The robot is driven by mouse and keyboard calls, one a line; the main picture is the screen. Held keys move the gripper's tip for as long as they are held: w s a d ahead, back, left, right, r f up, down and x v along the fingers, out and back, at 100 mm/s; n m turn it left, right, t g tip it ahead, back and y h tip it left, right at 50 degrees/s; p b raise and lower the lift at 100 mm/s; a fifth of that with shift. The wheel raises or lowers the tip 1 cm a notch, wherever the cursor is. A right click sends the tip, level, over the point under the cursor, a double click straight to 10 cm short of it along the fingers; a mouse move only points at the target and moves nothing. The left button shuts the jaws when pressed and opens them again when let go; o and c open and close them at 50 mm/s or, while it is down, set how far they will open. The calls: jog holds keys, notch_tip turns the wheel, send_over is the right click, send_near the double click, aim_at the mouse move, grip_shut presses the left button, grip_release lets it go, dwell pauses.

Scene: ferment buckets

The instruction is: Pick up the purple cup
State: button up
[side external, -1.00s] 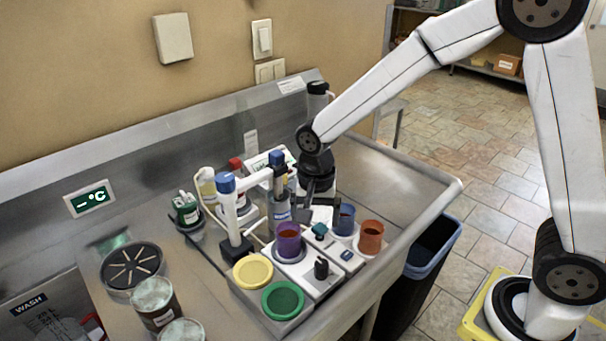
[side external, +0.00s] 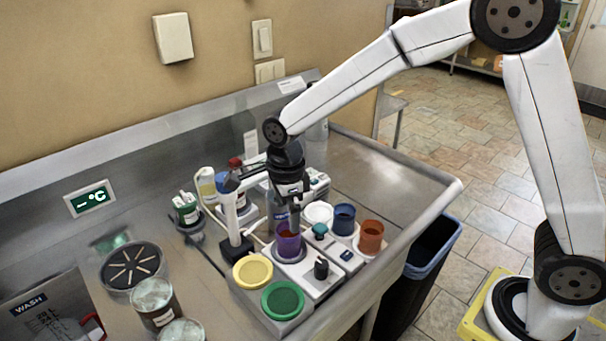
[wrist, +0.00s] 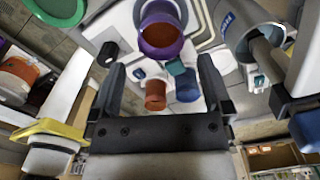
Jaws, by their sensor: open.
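The purple cup (side external: 289,243) stands upright on a round grey pad of the white device, left of the blue and orange cups. My gripper (side external: 288,212) is close above and behind the cup, pointing down. In the wrist view the open gripper (wrist: 161,64) has its two fingers spread wide with nothing held. The purple cup (wrist: 161,42) lies ahead of the fingertips, near the top middle of that view, its open mouth toward the camera. Whether a finger touches the cup cannot be told.
A blue cup (side external: 344,219) and an orange cup (side external: 371,238) stand to the right. A yellow lid (side external: 253,270) and a green lid (side external: 282,299) lie in front. A white post frame (side external: 231,210) stands close left. The sink's right side (side external: 390,180) is clear.

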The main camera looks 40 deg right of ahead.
aim_at(288, 236)
jog(key=shift+f, duration=1.3)
jog(key=shift+f, duration=2.6)
grip_shut()
jog(key=shift+r, duration=0.15)
